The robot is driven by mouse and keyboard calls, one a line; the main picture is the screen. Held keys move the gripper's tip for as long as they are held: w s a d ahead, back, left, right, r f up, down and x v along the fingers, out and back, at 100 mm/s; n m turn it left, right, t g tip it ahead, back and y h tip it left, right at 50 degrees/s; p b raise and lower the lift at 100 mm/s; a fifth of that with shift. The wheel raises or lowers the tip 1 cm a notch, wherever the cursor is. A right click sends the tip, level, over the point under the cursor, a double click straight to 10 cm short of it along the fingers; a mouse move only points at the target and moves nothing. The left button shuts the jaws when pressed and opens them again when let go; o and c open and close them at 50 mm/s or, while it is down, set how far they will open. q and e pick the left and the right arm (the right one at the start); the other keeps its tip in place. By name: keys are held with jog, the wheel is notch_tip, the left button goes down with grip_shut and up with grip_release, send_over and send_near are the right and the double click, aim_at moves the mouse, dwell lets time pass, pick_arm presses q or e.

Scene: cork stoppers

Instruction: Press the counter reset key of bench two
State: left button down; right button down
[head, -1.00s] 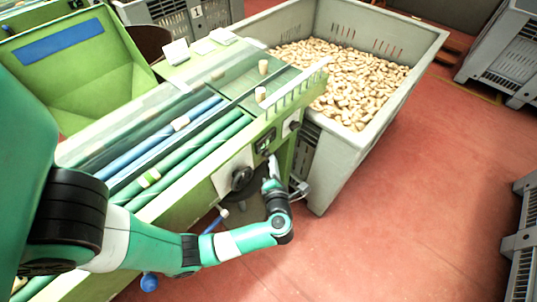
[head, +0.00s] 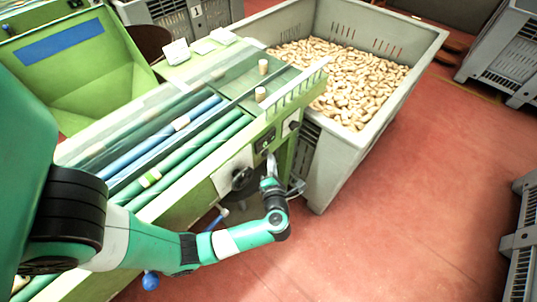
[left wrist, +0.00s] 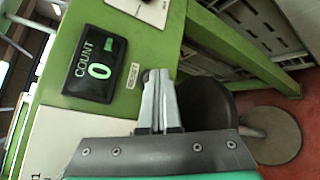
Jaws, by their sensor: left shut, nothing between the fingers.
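The green bench (head: 205,165) carries a dark counter box (head: 265,140) on its front side. In the left wrist view the counter display (left wrist: 95,65) reads "COUNT" and 0, with a small label (left wrist: 133,75) beside it that seems to say reset. My left gripper (head: 270,158) is shut and empty, just below the counter box. In the left wrist view its fingertips (left wrist: 158,75) are right beside the label and cover most of a small dark round part, likely the reset key. I cannot tell whether they touch it. My right gripper is not in view.
A large grey bin (head: 330,165) full of corks (head: 340,75) stands right of the bench. A dark knob (head: 241,178) sits on a white plate left of the counter. A round stool-like dark shape (left wrist: 207,105) shows beyond the fingers.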

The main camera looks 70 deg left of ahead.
pick_arm(q)
jog(key=shift+w+d, duration=0.4)
jog(key=shift+d, duration=0.3)
jog(key=w+d, duration=0.1)
jog(key=d+b, duration=0.1)
jog(key=d, duration=0.1)
jog(key=w+d, duration=0.1)
jog(key=shift+w+d, duration=0.15)
jog(key=shift+w, duration=0.2)
dwell(0.9)
